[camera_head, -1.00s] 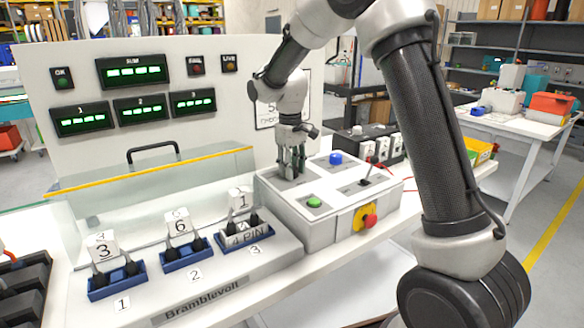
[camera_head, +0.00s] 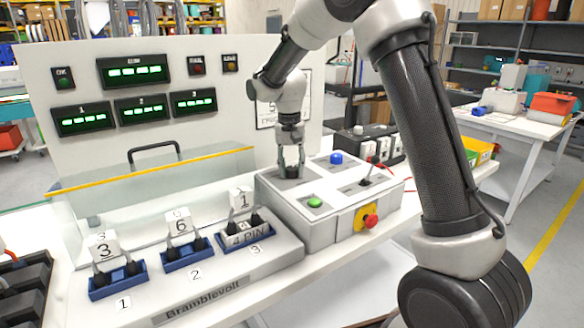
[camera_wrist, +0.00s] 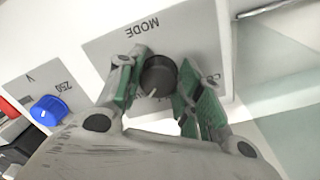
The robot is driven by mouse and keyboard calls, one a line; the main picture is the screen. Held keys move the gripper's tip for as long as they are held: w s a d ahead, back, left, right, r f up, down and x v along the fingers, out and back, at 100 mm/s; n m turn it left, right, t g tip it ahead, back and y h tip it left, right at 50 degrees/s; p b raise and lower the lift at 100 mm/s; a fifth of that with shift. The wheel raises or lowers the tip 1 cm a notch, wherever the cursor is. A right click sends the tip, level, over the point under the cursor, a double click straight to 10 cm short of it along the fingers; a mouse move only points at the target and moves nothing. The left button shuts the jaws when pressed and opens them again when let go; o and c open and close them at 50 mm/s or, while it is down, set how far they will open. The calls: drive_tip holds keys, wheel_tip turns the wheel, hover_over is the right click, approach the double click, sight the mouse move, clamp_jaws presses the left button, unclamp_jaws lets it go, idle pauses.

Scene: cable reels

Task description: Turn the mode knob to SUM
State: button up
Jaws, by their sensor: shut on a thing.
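The mode knob (camera_wrist: 158,77) is a dark round knob with a white pointer line, on a grey plate marked MODE in the wrist view. My gripper (camera_wrist: 155,85) has its green-padded fingers on either side of the knob and is shut on it. The pointer points to the lower left in the wrist view. The position labels are mostly hidden by the fingers. In the head view my gripper (camera_head: 291,168) points down at the rear left of the grey control box (camera_head: 285,205). The SUM display (camera_head: 134,71) shows green dashes.
A blue knob (camera_head: 336,158), a green button (camera_head: 314,202), a small lever (camera_head: 365,181) and a red stop knob (camera_head: 370,221) are on the same box. Blue holders with numbered blocks (camera_head: 187,257) stand to the left. A clear cover (camera_head: 150,178) is behind them.

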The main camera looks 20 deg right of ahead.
sight(290, 168)
drive_tip(key=shift+m, duration=1.1)
drive_tip(key=o, duration=1)
drive_tip(key=shift+r, duration=0.1)
drive_tip(key=r, duration=1.1)
drive_tip(key=shift+w+a+r, duration=0.15)
drive_tip(key=shift+a+r, duration=0.1)
drive_tip(key=shift+r, duration=0.15)
